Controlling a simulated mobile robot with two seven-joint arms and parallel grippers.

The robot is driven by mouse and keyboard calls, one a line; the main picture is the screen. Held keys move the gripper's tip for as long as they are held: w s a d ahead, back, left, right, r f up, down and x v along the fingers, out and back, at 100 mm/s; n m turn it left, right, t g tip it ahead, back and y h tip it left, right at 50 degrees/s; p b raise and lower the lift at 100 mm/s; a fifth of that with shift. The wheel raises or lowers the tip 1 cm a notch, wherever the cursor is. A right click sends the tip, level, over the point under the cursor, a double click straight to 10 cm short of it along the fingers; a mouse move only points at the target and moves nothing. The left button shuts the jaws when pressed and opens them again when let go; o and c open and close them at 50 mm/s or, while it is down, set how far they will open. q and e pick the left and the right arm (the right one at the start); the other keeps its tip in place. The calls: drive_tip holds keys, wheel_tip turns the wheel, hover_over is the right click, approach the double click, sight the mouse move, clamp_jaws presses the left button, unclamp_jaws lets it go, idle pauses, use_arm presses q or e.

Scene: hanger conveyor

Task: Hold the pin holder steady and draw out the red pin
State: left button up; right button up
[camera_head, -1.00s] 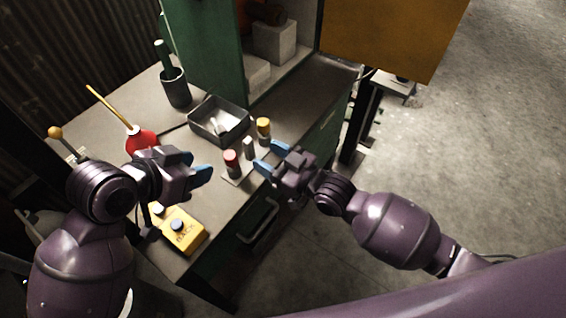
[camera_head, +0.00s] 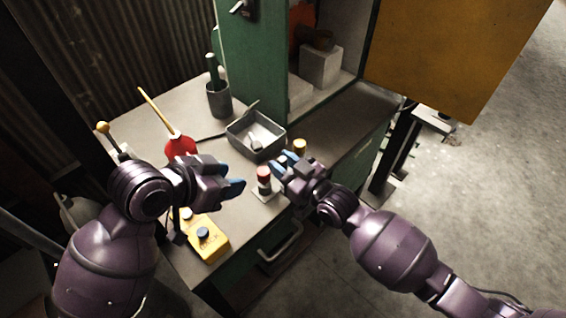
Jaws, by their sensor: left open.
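The pin holder is a small pale plate (camera_head: 263,194) at the front edge of the bench. The red-topped pin (camera_head: 264,174) stands upright at its near end. My right gripper (camera_head: 284,162) is over the middle of the row, just right of the red pin. It hides the middle pin, and I cannot tell whether its fingers touch anything.
A grey metal tray (camera_head: 240,135) stands behind the holder. A red oil can (camera_head: 180,146) and a dark cup (camera_head: 219,101) are further left. A yellow box (camera_head: 209,244) lies below my left gripper. A green cabinet (camera_head: 252,65) rises behind. A yellow panel (camera_head: 450,60) hangs at right.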

drive_tip(key=c, duration=0.4)
use_arm(q)
drive_tip(key=shift+o, duration=0.6)
use_arm(e)
clamp_jaws()
use_arm(q)
drive_tip(key=shift+n+y, duration=0.4)
drive_tip(key=shift+y, duration=0.4)
drive_tip(key=s+d+f, duration=0.2)
drive_tip(key=f, duration=0.1)
drive_tip(key=s+f, duration=0.2)
drive_tip(key=shift+d+f, duration=0.1)
drive_tip(key=shift+d, duration=0.3)
drive_tip(key=shift+s+d+f+n+t+y, duration=0.15)
drive_tip(key=shift+n+t+y, duration=0.1)
drive_tip(key=shift+t, duration=0.15)
drive_tip(key=shift+s+d+n+t+y, duration=0.15)
drive_tip(key=shift+n+t, duration=0.1)
drive_tip(key=shift+t, duration=0.15)
drive_tip(key=shift+d+n+t, duration=0.15)
drive_tip(key=shift+n+t, duration=0.25)
drive_tip(key=r+n+t, duration=0.1)
drive_tip(key=w+r+n+t, duration=0.1)
drive_tip(key=r+n+t+y, duration=0.1)
drive_tip(key=shift+w+r, duration=0.15)
drive_tip(key=shift+w, duration=0.15)
